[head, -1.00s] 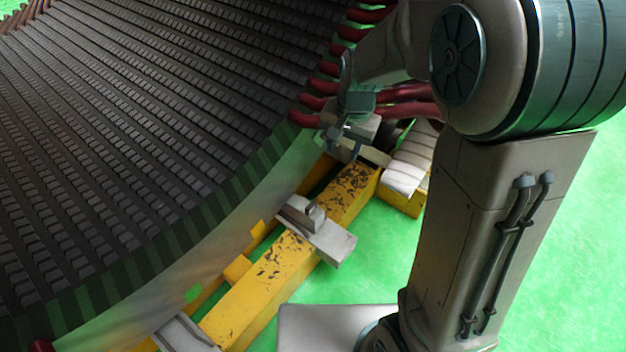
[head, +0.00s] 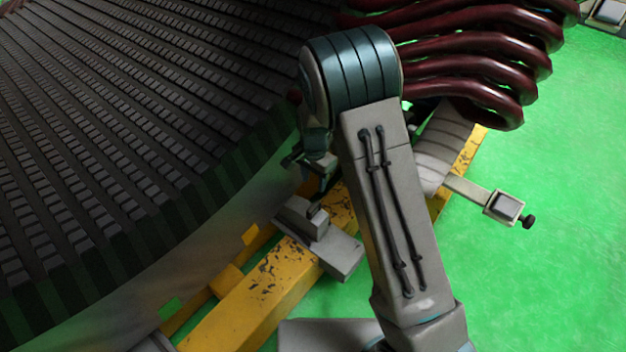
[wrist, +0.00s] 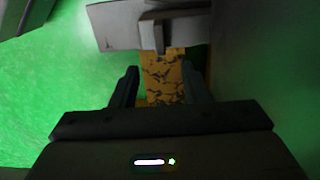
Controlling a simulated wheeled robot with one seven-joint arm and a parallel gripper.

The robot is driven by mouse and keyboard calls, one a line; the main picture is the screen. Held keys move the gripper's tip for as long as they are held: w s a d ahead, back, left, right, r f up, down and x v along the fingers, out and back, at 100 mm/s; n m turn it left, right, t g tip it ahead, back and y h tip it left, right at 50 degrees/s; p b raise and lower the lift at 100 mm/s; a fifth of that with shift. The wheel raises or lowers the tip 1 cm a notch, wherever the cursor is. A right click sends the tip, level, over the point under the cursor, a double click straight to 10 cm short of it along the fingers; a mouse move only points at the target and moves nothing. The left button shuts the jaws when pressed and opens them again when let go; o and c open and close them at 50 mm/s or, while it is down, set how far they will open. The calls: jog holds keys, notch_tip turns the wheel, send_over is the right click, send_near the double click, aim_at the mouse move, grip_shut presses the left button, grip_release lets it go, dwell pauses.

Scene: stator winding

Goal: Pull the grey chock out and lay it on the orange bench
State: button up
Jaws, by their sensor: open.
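The grey chock (head: 318,236) sits across a worn yellow beam (head: 258,297), against the foot of the big dark stator. It has a flat plate and a raised upright part, which also shows at the top of the wrist view (wrist: 157,30). My gripper (head: 318,188) is just beyond the chock, partly hidden by my arm in the head view. In the wrist view my gripper (wrist: 157,76) is open and empty, its two fingers apart over the yellow beam and short of the chock's upright part. I cannot make out a separate orange bench.
The curved stator wall (head: 215,265) rises close along the left. Dark red coil ends (head: 480,60) stick out at the upper right. A grey ribbed block (head: 440,150) and a small clamp (head: 507,207) are right of my arm. Green floor is open at the right.

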aim_at(314, 206)
notch_tip(314, 206, down, 14)
jog(key=b, duration=0.5)
jog(key=shift+r, duration=0.1)
grip_shut()
